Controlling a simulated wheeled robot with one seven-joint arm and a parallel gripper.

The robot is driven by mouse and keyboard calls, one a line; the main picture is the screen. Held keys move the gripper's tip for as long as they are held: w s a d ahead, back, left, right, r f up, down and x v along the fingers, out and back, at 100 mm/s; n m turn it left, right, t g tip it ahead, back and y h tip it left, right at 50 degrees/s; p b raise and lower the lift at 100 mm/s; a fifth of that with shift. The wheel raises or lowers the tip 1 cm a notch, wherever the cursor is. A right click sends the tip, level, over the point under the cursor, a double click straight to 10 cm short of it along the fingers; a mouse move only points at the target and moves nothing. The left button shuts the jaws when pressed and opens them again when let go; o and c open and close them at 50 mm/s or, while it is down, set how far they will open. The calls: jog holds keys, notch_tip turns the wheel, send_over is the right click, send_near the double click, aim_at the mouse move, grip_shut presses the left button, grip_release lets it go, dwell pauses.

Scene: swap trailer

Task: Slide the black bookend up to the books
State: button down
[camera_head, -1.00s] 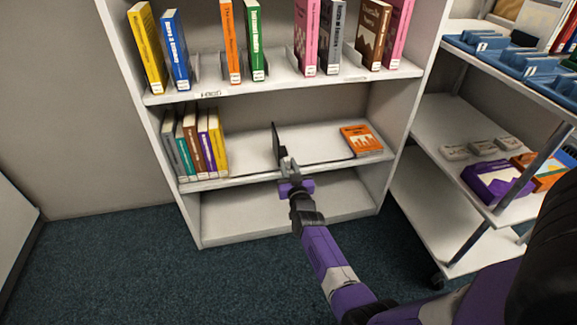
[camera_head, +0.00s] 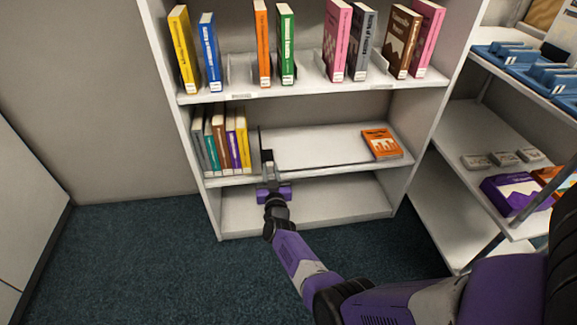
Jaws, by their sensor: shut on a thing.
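The black bookend (camera_head: 266,155) stands upright on the middle shelf, just right of a row of several books (camera_head: 219,142). The books stand upright at the shelf's left end, with a yellow one (camera_head: 242,142) nearest the bookend. Only a narrow gap shows between that book and the bookend; I cannot tell whether they touch lower down. My gripper (camera_head: 269,168) reaches in at the shelf's front edge and is shut on the bookend's front part. The fingers hide part of the bookend.
An orange book (camera_head: 381,143) lies flat at the right of the middle shelf (camera_head: 310,147). The shelf between is clear. A cart (camera_head: 470,135) with blue trays stands close at the right.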

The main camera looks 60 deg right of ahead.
jog(key=shift+w+a, duration=1.2)
jog(key=shift+w, duration=0.15)
jog(key=c, duration=1.2)
grip_release()
jog(key=p+v, duration=0.4)
jog(key=v, duration=0.3)
jog(key=shift+s+a+p, duration=0.2)
jog(key=shift+s+p, duration=0.1)
jog(key=shift+p, duration=0.05)
